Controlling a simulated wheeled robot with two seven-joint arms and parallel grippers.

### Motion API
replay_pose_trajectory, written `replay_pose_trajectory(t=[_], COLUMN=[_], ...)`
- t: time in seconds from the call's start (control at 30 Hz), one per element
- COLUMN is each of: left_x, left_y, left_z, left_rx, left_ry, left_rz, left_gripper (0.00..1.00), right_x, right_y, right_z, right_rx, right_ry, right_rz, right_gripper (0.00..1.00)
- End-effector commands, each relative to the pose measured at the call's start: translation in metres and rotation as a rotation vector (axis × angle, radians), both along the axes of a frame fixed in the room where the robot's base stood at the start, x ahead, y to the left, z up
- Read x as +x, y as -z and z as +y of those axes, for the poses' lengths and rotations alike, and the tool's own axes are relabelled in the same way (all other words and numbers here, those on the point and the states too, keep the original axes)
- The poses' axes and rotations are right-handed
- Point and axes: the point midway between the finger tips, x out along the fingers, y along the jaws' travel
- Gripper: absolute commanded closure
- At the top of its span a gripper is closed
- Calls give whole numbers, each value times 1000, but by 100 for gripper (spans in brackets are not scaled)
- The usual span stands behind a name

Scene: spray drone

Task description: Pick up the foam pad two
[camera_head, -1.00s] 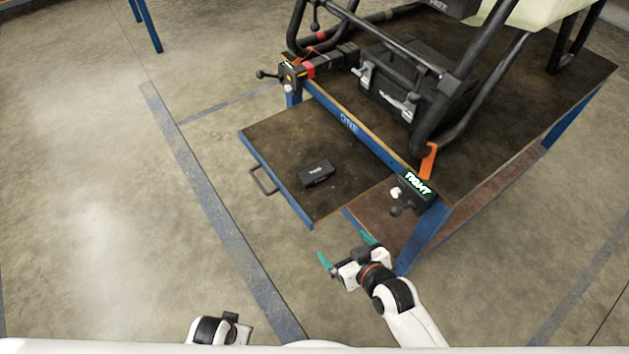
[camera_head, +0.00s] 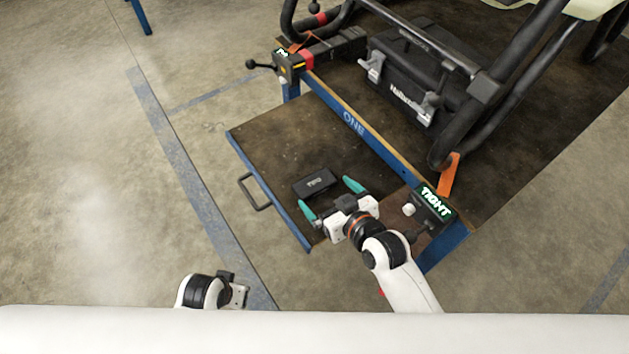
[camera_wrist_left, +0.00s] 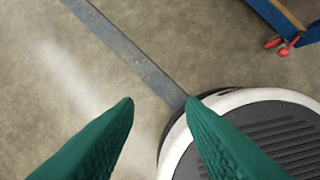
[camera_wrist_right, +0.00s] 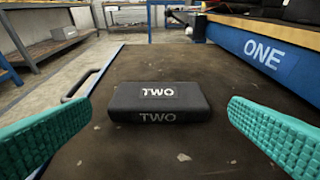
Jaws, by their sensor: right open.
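The foam pad two (camera_head: 315,184) is a small dark block marked "TWO". It lies flat on the open drawer (camera_head: 270,135) of the blue-framed bench. My right gripper (camera_head: 331,199) is open, its green fingers pointing at the pad from the near side. In the right wrist view the pad (camera_wrist_right: 159,102) sits ahead, between the two spread fingers and apart from both. My left gripper (camera_wrist_left: 160,104) shows two green fingers spread apart over the floor, with nothing between them.
The bench front (camera_head: 357,127) marked "ONE" rises behind the drawer. A clamp with a "TIGHT" label (camera_head: 436,203) stands close right of my right gripper. A black case (camera_head: 405,85) and dark tubular frame sit on the bench top. The drawer handle (camera_head: 254,192) sticks out left.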

Motion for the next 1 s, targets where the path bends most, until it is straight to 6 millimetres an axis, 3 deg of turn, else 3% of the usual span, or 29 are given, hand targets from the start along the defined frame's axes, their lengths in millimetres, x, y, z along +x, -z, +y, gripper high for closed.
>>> replay_pose_trajectory(t=[0.3,0.6,0.8,1.0], left_x=[3,3,3,3], left_y=[-42,-49,-49,-49], left_z=[1,1,1,1], left_rx=[-2,-1,-1,-1], left_ry=[-4,-4,-4,-4], left_rz=[-25,-25,-26,-26], left_gripper=[64,64,64,64], right_x=[30,34,34,34], right_y=[17,18,18,18], right_z=[21,24,23,23], right_rx=[0,-1,-1,-1], right_ry=[1,0,1,1], right_rz=[-1,1,1,1], right_gripper=[0,0,31,31])
